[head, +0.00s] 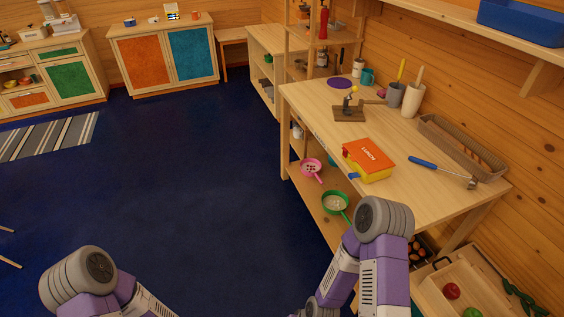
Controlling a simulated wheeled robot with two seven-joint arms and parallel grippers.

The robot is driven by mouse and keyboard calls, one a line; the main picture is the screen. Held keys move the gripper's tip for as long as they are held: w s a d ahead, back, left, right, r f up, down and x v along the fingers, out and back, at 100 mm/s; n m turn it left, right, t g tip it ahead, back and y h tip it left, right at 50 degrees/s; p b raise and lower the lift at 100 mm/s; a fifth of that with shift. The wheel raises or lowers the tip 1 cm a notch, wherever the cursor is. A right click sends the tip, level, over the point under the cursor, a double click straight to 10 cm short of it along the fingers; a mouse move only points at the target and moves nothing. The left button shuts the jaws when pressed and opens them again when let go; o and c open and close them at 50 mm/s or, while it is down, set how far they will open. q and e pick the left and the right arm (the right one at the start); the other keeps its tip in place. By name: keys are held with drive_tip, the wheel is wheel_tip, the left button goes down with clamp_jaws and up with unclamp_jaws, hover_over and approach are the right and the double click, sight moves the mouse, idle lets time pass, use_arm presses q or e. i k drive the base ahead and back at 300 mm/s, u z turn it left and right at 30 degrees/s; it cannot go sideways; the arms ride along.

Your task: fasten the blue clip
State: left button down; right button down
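A lunch box (368,159) with an orange lid marked LUNCH and a yellow body sits near the front-left edge of the wooden workbench. A small blue clip (353,176) sticks out from its near-left side, low by the bench edge. The clip is too small to tell how it sits against the lid. Both of my arms show bent at the bottom of the head view, the right one just in front of the bench and the left one over the floor. Neither gripper shows.
Pink (312,168) and green (335,203) pans stick out from the shelf below. The blue floor to the left is open.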

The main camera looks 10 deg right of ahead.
sight(354, 175)
drive_tip(key=u, duration=0.3)
drive_tip(key=i, duration=1.65)
drive_tip(key=z, duration=1.25)
drive_tip(key=i, duration=0.7)
drive_tip(key=z, duration=0.75)
